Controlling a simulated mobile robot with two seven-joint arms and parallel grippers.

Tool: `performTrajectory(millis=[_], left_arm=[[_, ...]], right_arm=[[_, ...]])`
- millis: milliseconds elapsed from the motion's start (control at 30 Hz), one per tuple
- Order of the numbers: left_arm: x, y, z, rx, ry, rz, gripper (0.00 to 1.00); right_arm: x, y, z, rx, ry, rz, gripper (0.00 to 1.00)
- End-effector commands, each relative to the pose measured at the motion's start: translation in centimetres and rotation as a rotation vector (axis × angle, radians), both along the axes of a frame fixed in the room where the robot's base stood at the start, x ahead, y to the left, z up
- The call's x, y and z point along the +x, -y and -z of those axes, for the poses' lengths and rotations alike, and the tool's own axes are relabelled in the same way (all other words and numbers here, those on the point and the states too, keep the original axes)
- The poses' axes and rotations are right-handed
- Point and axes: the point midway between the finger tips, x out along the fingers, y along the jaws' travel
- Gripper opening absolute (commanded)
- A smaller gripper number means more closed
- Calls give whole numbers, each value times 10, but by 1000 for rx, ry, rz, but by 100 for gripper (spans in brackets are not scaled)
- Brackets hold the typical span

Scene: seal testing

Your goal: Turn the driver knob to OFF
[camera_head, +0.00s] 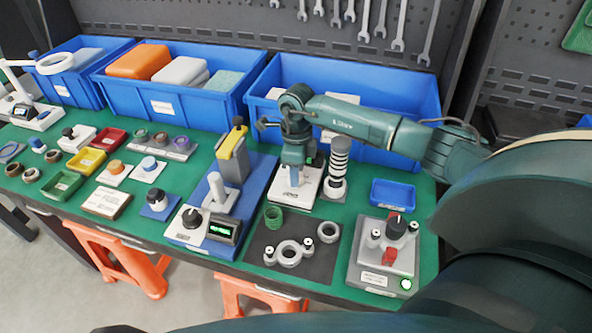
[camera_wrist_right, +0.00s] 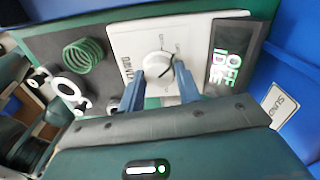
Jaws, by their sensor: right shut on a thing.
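The driver (camera_head: 281,197) is a white box on the green bench, under my right gripper (camera_head: 294,176) in the head view. In the right wrist view, its white panel (camera_wrist_right: 125,45) carries a round white knob (camera_wrist_right: 157,66) with a dark pointer line. The two blue fingers of my right gripper (camera_wrist_right: 159,82) are shut on the knob from both sides and partly hide its lower part. A dark display (camera_wrist_right: 231,70) beside the knob shows green text that reads OFF and IDLE. My left gripper is not in view.
A black-and-white striped column (camera_head: 339,160) stands close to the right of my gripper. A blue fixture with a yellow-topped block (camera_head: 233,155) stands to the left. A green spring (camera_head: 273,216) and metal rings lie in front. Large blue bins (camera_head: 385,92) stand behind.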

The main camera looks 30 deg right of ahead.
Motion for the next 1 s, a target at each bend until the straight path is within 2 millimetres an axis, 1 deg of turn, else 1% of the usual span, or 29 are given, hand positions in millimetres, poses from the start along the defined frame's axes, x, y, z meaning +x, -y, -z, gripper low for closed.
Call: performTrajectory(millis=[433,467,700,1000], left_arm=[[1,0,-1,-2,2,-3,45],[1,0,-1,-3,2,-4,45],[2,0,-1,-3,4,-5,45],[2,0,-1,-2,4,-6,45]], right_arm=[[0,1,0,-1,-1,11,11],[0,1,0,-1,-1,11,35],[0,0,0,0,0,10,55],[1,0,-3,0,1,10,55]])
